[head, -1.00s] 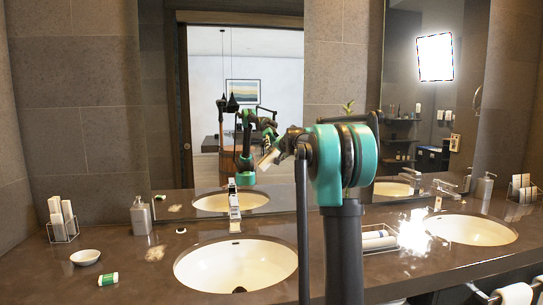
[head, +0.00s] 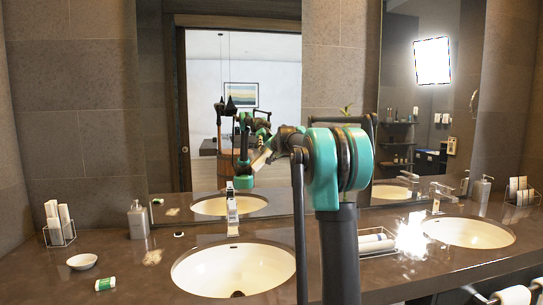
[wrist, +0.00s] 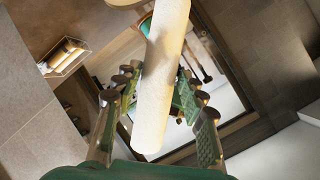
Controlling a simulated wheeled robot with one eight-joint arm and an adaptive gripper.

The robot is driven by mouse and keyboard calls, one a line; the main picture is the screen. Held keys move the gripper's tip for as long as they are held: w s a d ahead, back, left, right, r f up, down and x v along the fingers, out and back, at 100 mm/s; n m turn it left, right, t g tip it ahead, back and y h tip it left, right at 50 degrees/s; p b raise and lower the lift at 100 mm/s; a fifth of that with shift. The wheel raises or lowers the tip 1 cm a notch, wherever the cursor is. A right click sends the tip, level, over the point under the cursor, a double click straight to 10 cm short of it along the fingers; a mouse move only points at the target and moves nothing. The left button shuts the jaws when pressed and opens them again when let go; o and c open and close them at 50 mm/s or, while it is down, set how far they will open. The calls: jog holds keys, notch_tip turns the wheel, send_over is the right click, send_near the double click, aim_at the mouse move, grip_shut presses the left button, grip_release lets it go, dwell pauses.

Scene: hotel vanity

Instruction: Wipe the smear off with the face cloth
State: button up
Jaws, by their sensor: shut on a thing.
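The smear (head: 152,257) is a pale beige patch on the dark counter, left of the left basin, in the head view. The face cloth (wrist: 160,75) is a white roll in the wrist view, held between the fingers of my gripper (wrist: 157,82). My gripper is shut on it. In the head view the cloth shows as a small pale shape (head: 262,160) beside my dark forearm, raised above the counter and well right of the smear. My arm largely hides the gripper fingers there.
Near the smear are a white dish (head: 82,261), a green-and-white tube (head: 105,284), a soap dispenser (head: 139,220) and a rack of white rolls (head: 60,226). The left basin (head: 232,270) and its faucet (head: 232,210) lie to the right. A large mirror (head: 285,80) stands behind.

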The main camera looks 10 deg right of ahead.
jog(key=shift+w+a, duration=0.1)
jog(key=shift+a, duration=4)
jog(key=shift+s, duration=0.25)
jog(key=s, duration=0.6)
jog(key=shift+s, duration=0.4)
